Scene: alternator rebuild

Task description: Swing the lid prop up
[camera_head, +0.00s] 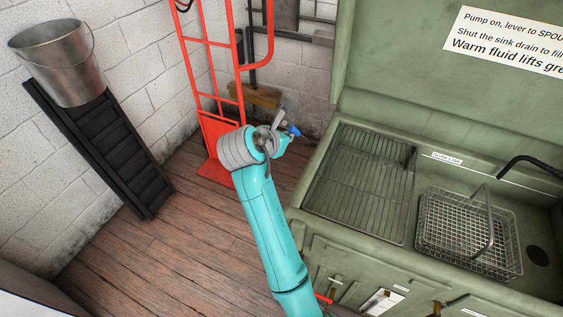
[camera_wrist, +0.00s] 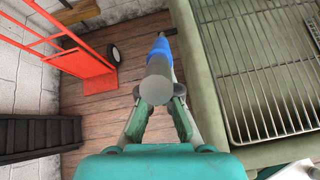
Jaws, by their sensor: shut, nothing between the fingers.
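My gripper (camera_head: 284,141) is beside the upper left corner of the green parts washer, past its left edge. In the wrist view my gripper (camera_wrist: 158,108) points along a grey, round-ended rod (camera_wrist: 155,88) with a blue sleeve (camera_wrist: 160,50). The rod covers the fingertips, so I cannot see whether it touches them. The blue piece (camera_head: 294,131) also shows at my gripper in the head view. It may be the lid prop, but I cannot tell for sure. The green lid (camera_head: 400,60) stands raised behind the tub.
The tub's green rim (camera_head: 318,160) lies right of my arm, with a wire rack (camera_head: 365,180) and wire basket (camera_head: 468,235) inside. A red hand truck (camera_head: 213,90) stands behind. A metal bucket (camera_head: 65,62) and black ramp (camera_head: 100,145) are left. Plank floor lies between.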

